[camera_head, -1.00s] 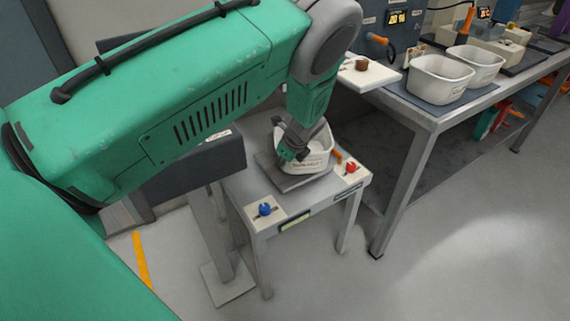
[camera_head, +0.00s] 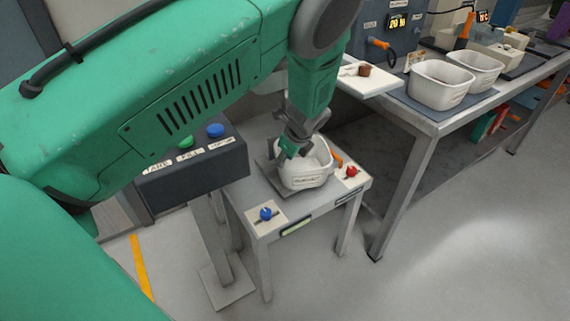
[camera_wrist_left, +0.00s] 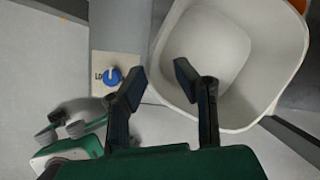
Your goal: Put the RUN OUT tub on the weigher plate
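A white tub (camera_head: 304,176) with a small label, too small to read surely, stands upright on the dark weigher plate (camera_head: 264,181) on a small grey stand. It fills the upper right of the left wrist view (camera_wrist_left: 270,110) and looks empty. My left gripper (camera_head: 292,150) is at the tub's left rim. In the left wrist view its two fingers (camera_wrist_left: 160,78) are apart, one over the tub's inside and one outside, with the rim between them and a gap showing. My right gripper is in neither view.
The stand has a blue knob (camera_head: 265,214) and a red knob (camera_head: 351,172). A dark button box (camera_head: 200,172) on a post is at the left. A bench (camera_head: 420,122) at the right holds two white tubs (camera_head: 440,84). Floor at the right is clear.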

